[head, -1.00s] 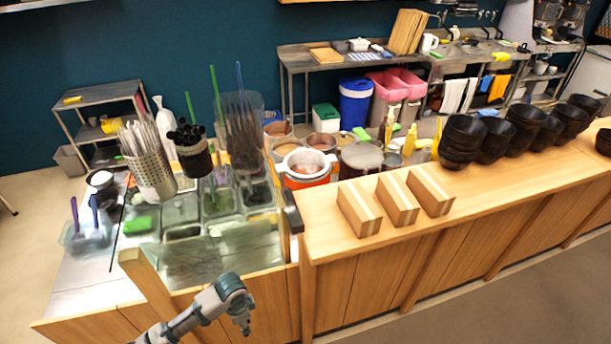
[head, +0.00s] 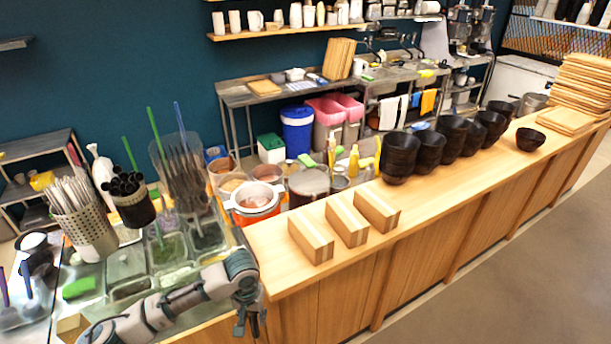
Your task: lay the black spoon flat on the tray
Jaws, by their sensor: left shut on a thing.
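My left gripper (head: 250,318) hangs at the bottom of the head view, in front of the near left end of the wooden counter. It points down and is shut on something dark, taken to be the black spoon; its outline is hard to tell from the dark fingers. A flat wooden tray (head: 566,122) lies on the far right end of the counter, well away from my gripper. A tall stack of similar trays (head: 592,82) stands just behind it. My right gripper is out of view.
Three wooden blocks (head: 347,222) stand on the counter (head: 440,190) near my gripper. Several stacks of black bowls (head: 400,155) line its back edge, with a single bowl (head: 530,139) near the tray. Utensil holders (head: 85,228) are at left. The counter's front strip is clear.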

